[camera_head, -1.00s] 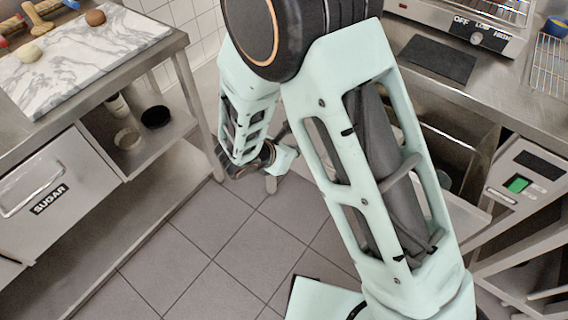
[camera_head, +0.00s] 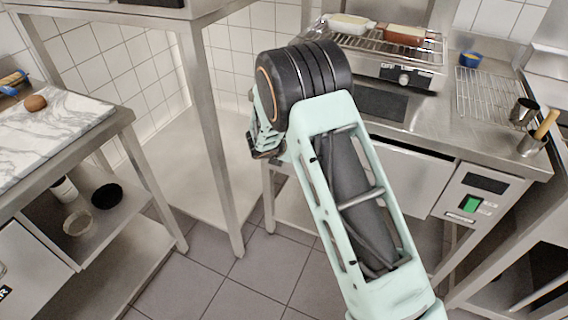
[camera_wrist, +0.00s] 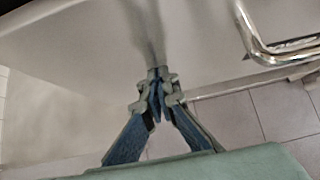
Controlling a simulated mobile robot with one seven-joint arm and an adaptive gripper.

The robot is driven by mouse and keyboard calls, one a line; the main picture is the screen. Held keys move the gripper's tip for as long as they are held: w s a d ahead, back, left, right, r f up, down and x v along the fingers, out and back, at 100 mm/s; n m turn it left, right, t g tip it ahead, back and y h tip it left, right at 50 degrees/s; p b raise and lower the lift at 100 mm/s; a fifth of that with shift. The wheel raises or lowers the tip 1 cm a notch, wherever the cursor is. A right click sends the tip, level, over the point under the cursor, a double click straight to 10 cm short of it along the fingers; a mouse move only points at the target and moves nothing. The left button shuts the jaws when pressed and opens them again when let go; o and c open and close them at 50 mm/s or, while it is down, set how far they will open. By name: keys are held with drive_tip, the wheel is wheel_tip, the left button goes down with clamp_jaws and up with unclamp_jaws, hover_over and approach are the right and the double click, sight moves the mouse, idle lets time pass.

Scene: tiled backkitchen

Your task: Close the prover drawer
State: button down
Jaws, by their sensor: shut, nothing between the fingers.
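In the wrist view, my gripper (camera_wrist: 157,84) is shut and empty, in front of a pale metal surface. A shiny bar handle (camera_wrist: 285,50) is to its right, apart from the fingers. I cannot tell whether the fingertips touch the surface.
The control panel (camera_head: 470,204) is right of the drawer. A toaster grill (camera_head: 385,62), a wire rack (camera_head: 485,92) and a blue bowl (camera_head: 470,58) stand on the counter. A steel table leg (camera_head: 215,150) rises left of my arm. A marble board (camera_head: 50,130) lies at the left.

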drive_tip(key=w, duration=0.1)
drive_tip(key=w+d, duration=0.1)
drive_tip(key=w, duration=0.1)
drive_tip(key=shift+w+d+r+p, duration=0.1)
drive_tip(key=shift+w+r+p, duration=0.1)
drive_tip(key=shift+p, duration=0.15)
